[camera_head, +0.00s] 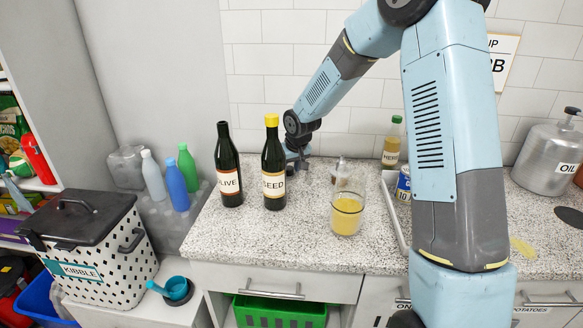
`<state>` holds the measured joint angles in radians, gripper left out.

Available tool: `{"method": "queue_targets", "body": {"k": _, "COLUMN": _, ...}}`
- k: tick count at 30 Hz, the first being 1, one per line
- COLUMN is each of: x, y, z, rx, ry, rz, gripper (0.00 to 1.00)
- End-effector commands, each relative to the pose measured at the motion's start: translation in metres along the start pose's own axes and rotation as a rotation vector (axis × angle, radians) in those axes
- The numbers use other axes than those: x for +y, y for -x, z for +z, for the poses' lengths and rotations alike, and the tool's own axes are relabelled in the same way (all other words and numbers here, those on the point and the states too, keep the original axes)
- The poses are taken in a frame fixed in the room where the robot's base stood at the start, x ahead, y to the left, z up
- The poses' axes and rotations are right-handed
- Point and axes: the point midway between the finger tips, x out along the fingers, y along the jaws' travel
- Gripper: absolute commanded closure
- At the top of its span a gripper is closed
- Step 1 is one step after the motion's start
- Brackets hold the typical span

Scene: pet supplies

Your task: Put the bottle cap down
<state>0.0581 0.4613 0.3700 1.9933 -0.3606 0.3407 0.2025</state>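A dark bottle labelled "SEED" (273,160) stands upright on the speckled counter with a yellow cap (271,120) on its top. A dark bottle labelled "LIVE" as far as I can read (228,167) stands to its left; its top is dark and no coloured cap shows on it. My gripper (297,165) points down just right of and behind the seed bottle, low over the counter. Its fingers are small and partly hidden, so I cannot tell whether they are open or hold a cap. I see no loose cap on the counter.
A glass of yellow liquid (346,214) stands in front, right of my gripper. A small clear jar (341,171) is behind it. A green-capped bottle (391,146) and a metal oil can (549,155) stand further right. The front left of the counter (275,235) is clear.

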Motion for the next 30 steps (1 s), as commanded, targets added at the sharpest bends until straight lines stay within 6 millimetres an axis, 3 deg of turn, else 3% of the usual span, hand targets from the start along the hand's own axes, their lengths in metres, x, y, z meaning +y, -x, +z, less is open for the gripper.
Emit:
{"method": "queue_targets", "body": {"k": 3, "x": 0.000, "y": 0.000, "z": 0.000, "rx": 0.000, "ry": 0.000, "rz": 0.000, "gripper": 0.40}}
{"method": "queue_targets", "body": {"k": 14, "x": 0.002, "y": 0.008, "z": -0.001, "rx": 0.001, "ry": -0.002, "rz": 0.002, "gripper": 0.40}}
{"method": "queue_targets", "body": {"k": 30, "x": 0.002, "y": 0.095, "z": -0.001, "rx": 0.003, "ry": -0.003, "rz": 0.003, "gripper": 0.40}}
